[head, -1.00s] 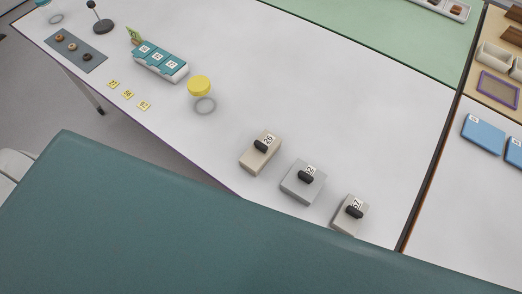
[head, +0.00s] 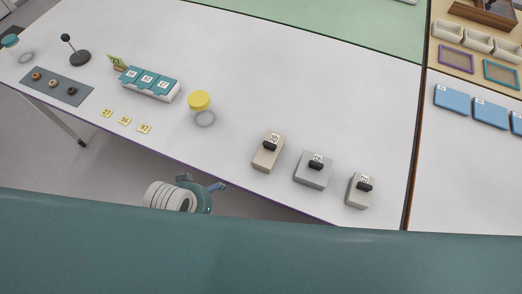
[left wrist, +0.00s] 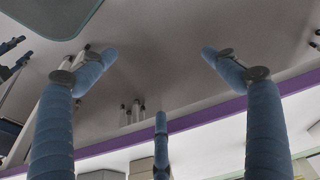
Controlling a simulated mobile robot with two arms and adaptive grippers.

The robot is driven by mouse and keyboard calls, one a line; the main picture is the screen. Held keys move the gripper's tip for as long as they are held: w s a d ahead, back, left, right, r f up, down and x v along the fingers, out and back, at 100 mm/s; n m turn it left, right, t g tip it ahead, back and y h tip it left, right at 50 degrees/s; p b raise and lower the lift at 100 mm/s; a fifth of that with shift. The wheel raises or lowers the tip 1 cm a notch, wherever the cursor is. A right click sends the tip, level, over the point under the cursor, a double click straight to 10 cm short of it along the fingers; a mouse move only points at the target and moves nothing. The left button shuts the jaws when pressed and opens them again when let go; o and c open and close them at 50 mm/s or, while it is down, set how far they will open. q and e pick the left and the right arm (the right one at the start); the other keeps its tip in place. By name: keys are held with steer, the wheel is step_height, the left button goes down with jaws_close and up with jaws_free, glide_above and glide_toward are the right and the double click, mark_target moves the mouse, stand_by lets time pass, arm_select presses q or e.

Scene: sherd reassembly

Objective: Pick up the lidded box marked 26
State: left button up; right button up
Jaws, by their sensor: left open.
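The lidded box marked 26 (head: 268,154) is beige with a black handle and a white number label on top. It stands on the white table near its front edge, leftmost of three lidded boxes. My left gripper (left wrist: 160,60) is open in the left wrist view, its blue fingers spread with nothing between them. In the head view, part of it shows low at the front edge (head: 213,187), left of and below the box and apart from it. I cannot make out the box for certain in the left wrist view. My right gripper is not in view.
A grey lidded box (head: 313,172) and another pale one (head: 360,191) stand to the right. A yellow-lidded jar (head: 199,101), yellow number tags (head: 125,120) and a teal-topped organizer (head: 150,83) are to the left. The table behind the boxes is clear.

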arm_select(q)
steer(key=w+d+r+h, duration=0.2)
steer(key=w+d+r, duration=0.1)
steer(key=d+r, duration=0.45)
step_height(320, 180, up, 10)
steer(key=m+g+y, duration=0.2)
steer(key=g+y, duration=0.1)
glide_above(274, 145)
steer(key=shift+d+r+p, duration=0.15)
steer(key=shift+r+p, duration=0.05)
steer(key=shift+p, duration=0.1)
steer(key=shift+f, duration=0.15)
step_height(274, 145, down, 5)
steer(key=shift+r, duration=0.2)
steer(key=shift+a+f+p, duration=0.2)
steer(key=shift+f+p, duration=0.5)
steer(key=shift+f, duration=2.1)
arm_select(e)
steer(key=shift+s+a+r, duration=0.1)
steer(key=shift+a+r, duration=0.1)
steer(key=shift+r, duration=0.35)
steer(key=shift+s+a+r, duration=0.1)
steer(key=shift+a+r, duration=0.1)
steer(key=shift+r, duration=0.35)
